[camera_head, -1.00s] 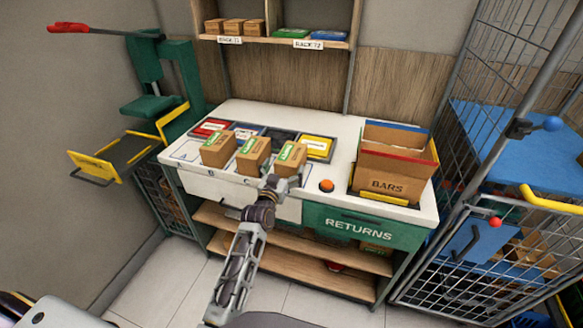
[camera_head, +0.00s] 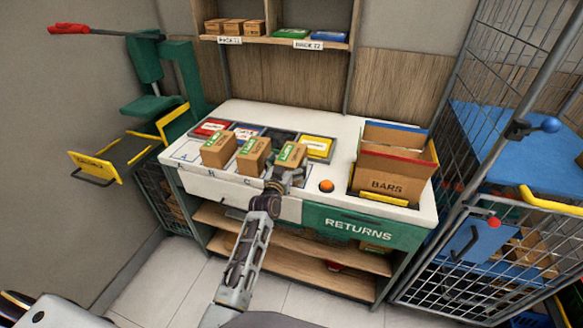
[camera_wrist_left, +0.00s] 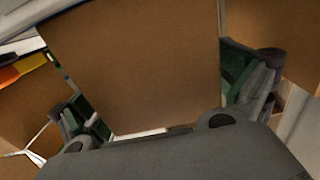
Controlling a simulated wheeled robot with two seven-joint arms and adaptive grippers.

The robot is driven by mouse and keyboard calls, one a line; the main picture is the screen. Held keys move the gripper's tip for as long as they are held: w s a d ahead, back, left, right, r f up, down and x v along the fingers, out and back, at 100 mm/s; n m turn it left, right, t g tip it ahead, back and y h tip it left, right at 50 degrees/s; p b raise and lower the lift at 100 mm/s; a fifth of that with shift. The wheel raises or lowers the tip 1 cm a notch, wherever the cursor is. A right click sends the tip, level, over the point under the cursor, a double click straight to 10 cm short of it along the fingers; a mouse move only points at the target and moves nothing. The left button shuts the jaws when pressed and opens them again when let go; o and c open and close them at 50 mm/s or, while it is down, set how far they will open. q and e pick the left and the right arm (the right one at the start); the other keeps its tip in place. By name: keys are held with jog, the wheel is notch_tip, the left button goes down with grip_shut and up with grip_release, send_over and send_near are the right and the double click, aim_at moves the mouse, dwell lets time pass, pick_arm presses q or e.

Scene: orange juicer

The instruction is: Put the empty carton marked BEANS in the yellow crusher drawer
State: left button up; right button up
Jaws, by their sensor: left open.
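Three brown cartons with green labels stand in a row on the white counter (camera_head: 345,140): the left carton (camera_head: 217,153), the middle carton (camera_head: 252,160) and the right carton (camera_head: 290,155). Their print is too small to read, so I cannot tell which is marked BEANS. My left gripper (camera_head: 285,176) is open at the front of the right carton. In the left wrist view a carton's plain brown face (camera_wrist_left: 150,65) fills the space between the open fingers. The yellow-fronted crusher drawer (camera_head: 95,167) is pulled out at the left. My right gripper is not in view.
A large open box marked BARS (camera_head: 387,185) stands at the counter's right. Coloured cards (camera_head: 316,146) lie behind the cartons. A wire cage (camera_head: 490,235) is at the right; the green crusher (camera_head: 150,105) stands left.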

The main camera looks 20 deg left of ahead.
pick_arm(q)
jog(key=shift+w, duration=0.5)
jog(key=c, duration=1.3)
jog(key=shift+r, duration=0.25)
